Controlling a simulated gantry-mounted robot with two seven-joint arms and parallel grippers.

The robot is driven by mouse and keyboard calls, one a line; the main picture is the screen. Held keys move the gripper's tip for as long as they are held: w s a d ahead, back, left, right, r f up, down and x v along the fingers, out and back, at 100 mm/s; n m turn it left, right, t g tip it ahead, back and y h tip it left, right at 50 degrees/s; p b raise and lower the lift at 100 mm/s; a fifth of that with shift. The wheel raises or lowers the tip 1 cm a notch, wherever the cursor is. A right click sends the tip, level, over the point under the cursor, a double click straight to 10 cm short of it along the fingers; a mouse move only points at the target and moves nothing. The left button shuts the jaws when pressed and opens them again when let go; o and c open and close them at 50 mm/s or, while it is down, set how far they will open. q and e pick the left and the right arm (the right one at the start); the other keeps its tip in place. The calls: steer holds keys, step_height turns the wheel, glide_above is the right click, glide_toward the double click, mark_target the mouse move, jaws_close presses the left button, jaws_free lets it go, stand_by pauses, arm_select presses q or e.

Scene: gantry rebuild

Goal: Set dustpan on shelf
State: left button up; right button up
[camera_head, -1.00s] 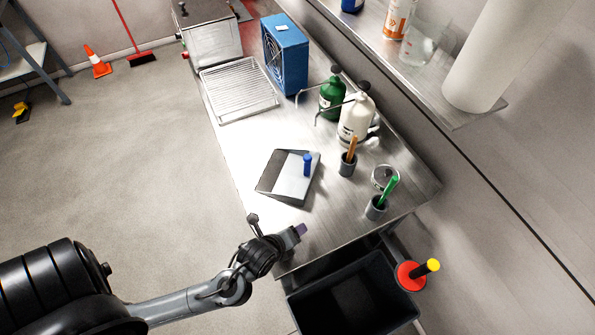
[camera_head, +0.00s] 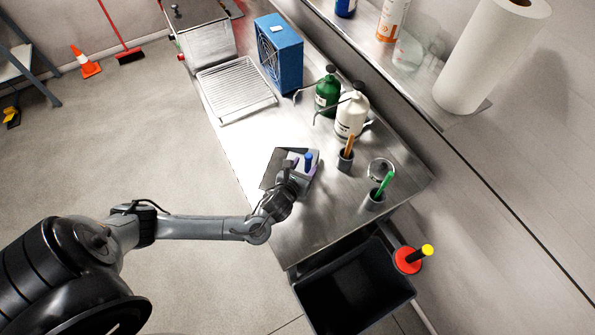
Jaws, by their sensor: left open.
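The dustpan (camera_head: 271,170), a grey pan with a blue upright handle (camera_head: 308,161), lies on the steel table (camera_head: 235,145). My left gripper (camera_head: 296,168) is over the dustpan, close beside the handle, and open. It hides part of the pan, and I cannot tell whether its fingers touch the handle. The shelf (camera_head: 425,97) is on the wall at the upper right, above the table. My right gripper is not in view.
On the shelf stand a paper towel roll (camera_head: 488,55), an orange-white can (camera_head: 391,18) and a clear container (camera_head: 407,50). Pump bottles (camera_head: 351,113) and cups with brushes (camera_head: 374,199) stand right of the dustpan. A black bin (camera_head: 352,290) is below the table's near end.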

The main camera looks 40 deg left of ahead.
mark_target(310, 156)
arm_select(q)
steer(key=shift+r+x, duration=0.2)
steer(key=shift+x, duration=2.75)
steer(key=shift+a, duration=0.15)
steer(key=shift+c, duration=0.2)
jaws_close()
steer(key=shift+r, duration=0.1)
